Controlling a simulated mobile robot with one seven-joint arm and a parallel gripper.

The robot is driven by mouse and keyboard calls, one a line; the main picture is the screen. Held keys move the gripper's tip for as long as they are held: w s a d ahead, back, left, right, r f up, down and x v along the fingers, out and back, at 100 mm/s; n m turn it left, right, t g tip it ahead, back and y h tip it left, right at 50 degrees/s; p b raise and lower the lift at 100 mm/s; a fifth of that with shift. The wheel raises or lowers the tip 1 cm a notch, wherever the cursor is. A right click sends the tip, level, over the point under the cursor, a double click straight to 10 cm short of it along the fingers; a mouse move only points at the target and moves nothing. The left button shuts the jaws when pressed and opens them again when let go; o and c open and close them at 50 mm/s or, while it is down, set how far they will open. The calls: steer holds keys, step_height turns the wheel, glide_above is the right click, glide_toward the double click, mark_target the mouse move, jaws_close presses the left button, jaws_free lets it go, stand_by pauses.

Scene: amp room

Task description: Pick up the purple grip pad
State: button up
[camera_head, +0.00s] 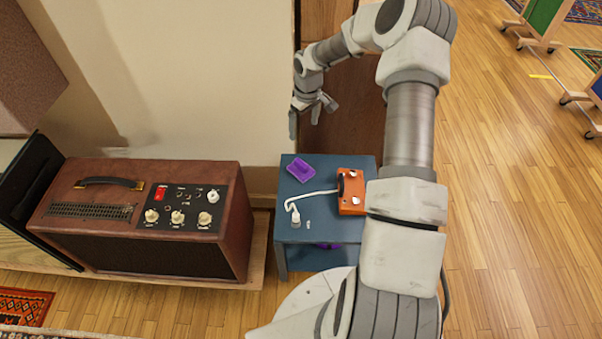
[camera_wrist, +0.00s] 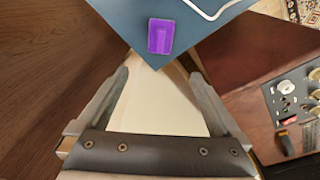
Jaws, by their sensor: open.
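The purple grip pad (camera_head: 300,167) lies on the top of a small blue table (camera_head: 297,237), near its back left corner. It also shows in the wrist view (camera_wrist: 161,36), near the table's corner and beyond my fingertips. My gripper (camera_head: 314,112) is open and empty, above and behind the pad in the head view. In the wrist view its two fingers (camera_wrist: 158,75) are spread wide, with nothing between them but floor or wall further off. The pad is apart from the fingers.
An orange pedal (camera_head: 352,192) with a white cable and plug (camera_head: 295,215) sits on the same table, right of the pad. A brown amplifier (camera_head: 145,220) stands to the left. A purple thing (camera_head: 328,245) shows lower in the table. Wooden floor is open at right.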

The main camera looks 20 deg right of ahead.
mark_target(301, 162)
steer(key=f+b, duration=0.1)
steer(key=f, duration=0.4)
steer(key=w+f+b, duration=0.1)
steer(key=f+b, duration=0.1)
steer(key=f, duration=0.3)
steer(key=f+b, duration=0.1)
steer(key=f, duration=0.4)
steer(key=shift+w+d+f, duration=0.1)
steer(key=shift+w+f, duration=0.25)
steer(key=shift+w+f+b, duration=0.1)
steer(key=shift+f+b, duration=1.35)
steer(key=shift+f, duration=1.25)
steer(key=shift+c, duration=0.2)
steer(key=shift+a+r, duration=0.1)
steer(key=shift+a, duration=0.1)
steer(key=c, duration=1.3)
steer(key=shift+r+p, duration=0.35)
steer(key=shift+r, duration=0.25)
steer(key=shift+c, duration=0.2)
steer(key=r, duration=0.1)
steer(key=r+p, duration=0.1)
steer(key=s+d+r+p, duration=0.1)
steer(key=r, duration=0.1)
steer(key=s+d+r+p, duration=0.3)
steer(key=s+d+r, duration=0.2)
steer(key=s+d, duration=0.2)
steer(key=shift+d+r, duration=0.35)
steer(key=shift+r, duration=0.05)
